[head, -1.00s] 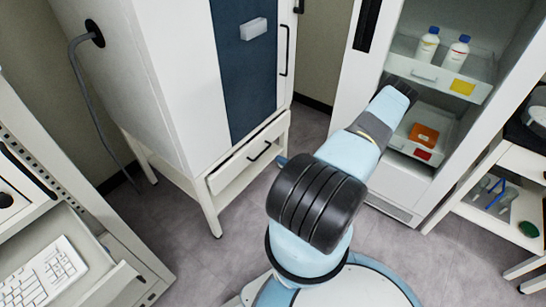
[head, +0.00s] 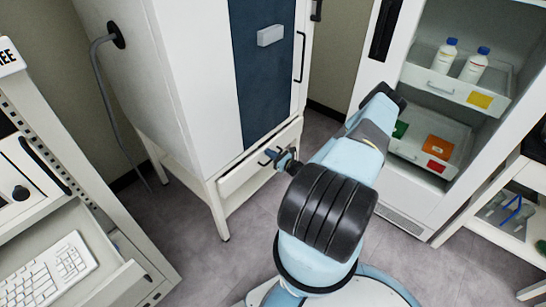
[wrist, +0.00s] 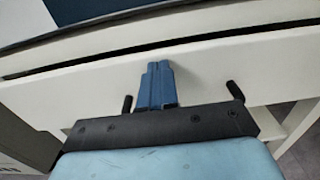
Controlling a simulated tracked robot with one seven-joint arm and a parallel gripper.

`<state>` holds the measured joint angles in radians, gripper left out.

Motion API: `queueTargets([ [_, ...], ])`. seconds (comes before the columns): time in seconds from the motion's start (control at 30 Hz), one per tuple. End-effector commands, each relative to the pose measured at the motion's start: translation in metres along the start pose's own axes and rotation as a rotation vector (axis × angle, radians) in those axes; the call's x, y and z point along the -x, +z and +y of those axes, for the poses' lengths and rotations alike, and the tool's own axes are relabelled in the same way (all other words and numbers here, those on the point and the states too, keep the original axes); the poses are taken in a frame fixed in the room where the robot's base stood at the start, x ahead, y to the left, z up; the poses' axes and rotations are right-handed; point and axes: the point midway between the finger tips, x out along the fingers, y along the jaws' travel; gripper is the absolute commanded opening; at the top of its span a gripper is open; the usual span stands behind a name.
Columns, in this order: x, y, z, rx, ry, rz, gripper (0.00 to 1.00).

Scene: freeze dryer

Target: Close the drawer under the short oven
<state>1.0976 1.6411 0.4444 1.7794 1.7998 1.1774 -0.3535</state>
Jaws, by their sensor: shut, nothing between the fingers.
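The short oven is a white cabinet (head: 180,90) with a dark blue door (head: 262,75), standing on a white legged frame. Its white drawer (head: 240,176) sits directly below the body, and its front also fills the middle of the wrist view (wrist: 205,72). A dark gap runs along the drawer's top edge; how far out it stands is hard to tell. The black handle (head: 268,156) shows its two ends in the wrist view (wrist: 235,92), with its middle hidden by my wrist. My gripper (wrist: 158,66) is shut and empty, its blue fingertips at the drawer front between the handle ends.
A white open cabinet (head: 425,185) with bottles and trays stands at right. A keyboard (head: 45,275) lies on a pulled-out shelf at left. A cart (head: 500,225) stands at far right. Grey floor is clear before the drawer.

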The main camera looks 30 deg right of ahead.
Motion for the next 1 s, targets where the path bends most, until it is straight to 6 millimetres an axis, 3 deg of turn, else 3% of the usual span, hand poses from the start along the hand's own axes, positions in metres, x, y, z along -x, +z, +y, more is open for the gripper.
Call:
queueTargets([
  [0.33,-0.004,0.0,0.0,0.0,0.001,0.0,0.0],
  [0.63,-0.042,0.0,0.001,0.0,0.002,0.0,0.0],
  [1.0,-0.045,0.001,0.001,0.0,0.003,-0.002,0.0],
])
